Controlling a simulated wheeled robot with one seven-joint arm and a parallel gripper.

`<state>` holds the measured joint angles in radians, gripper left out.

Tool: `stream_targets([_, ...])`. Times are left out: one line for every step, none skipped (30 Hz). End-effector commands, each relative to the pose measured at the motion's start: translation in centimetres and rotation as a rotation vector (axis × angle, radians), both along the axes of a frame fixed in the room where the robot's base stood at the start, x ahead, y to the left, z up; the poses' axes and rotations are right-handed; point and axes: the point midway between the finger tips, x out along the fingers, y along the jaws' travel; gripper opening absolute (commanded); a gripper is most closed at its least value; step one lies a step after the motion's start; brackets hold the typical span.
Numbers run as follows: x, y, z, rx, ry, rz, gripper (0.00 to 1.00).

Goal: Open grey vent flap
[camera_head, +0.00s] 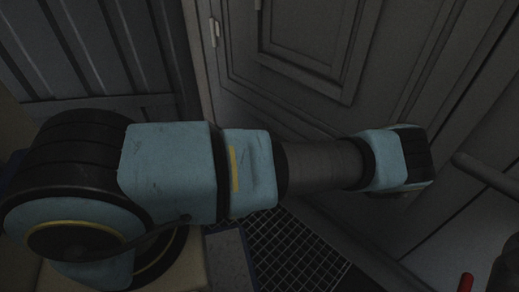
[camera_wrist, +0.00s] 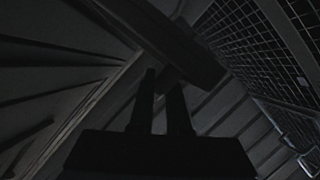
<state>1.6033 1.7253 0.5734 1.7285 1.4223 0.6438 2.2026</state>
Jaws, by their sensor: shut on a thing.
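A grey panelled surface (camera_head: 240,70) with raised frames stands upright across the head view. I cannot tell whether it is the grey vent flap. In the wrist view, the two dark fingers of my gripper (camera_wrist: 163,88) reach up to a dark bar (camera_wrist: 155,35) that slants across the top. The fingers are close together and shut on this bar, with a small gap between them. The contact is dark and partly hidden. In the head view my arm reaches right to the panelled surface, and its wrist hides the fingers and what they hold.
A metal grating (camera_head: 290,255) lies below my arm, and a mesh panel (camera_wrist: 262,50) shows in the wrist view. A ribbed grey wall (camera_head: 75,50) stands at left. A round grey bar (camera_head: 485,172) and a red-tipped piece (camera_head: 466,283) are at right.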

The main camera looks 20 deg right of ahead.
Motion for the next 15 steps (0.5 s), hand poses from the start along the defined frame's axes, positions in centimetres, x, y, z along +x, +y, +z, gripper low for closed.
stream_targets([-0.01, -0.19, 0.04, -0.004, 0.000, -0.001, 0.00])
stream_targets([-0.01, -0.18, 0.04, -0.004, 0.000, -0.001, 0.00])
stream_targets([-0.01, -0.18, 0.02, -0.004, 0.000, -0.001, 0.00])
stream_targets([-0.01, -0.18, 0.02, -0.004, 0.000, -0.001, 0.00])
stream_targets([-0.01, -0.17, 0.01, -0.004, 0.000, -0.001, 0.00])
stream_targets([-0.02, -0.17, 0.01, -0.004, 0.000, -0.001, 0.00])
stream_targets([-0.02, -0.17, 0.01, -0.004, 0.000, -0.001, 0.00])
stream_targets([-0.02, -0.17, 0.01, -0.004, 0.000, -0.001, 0.00])
stream_targets([-0.02, -0.16, 0.00, -0.004, 0.000, -0.001, 0.00])
stream_targets([-0.03, -0.15, 0.00, -0.004, 0.000, -0.001, 0.00])
stream_targets([-0.03, -0.14, 0.00, -0.004, 0.001, 0.000, 0.18])
stream_targets([-0.03, -0.14, 0.00, -0.004, 0.001, 0.000, 0.23])
stream_targets([-0.03, -0.12, -0.01, -0.003, 0.001, -0.001, 0.26])
stream_targets([-0.03, -0.11, 0.00, -0.003, 0.001, -0.001, 0.29])
stream_targets([-0.03, -0.09, 0.00, -0.002, 0.000, 0.000, 0.34])
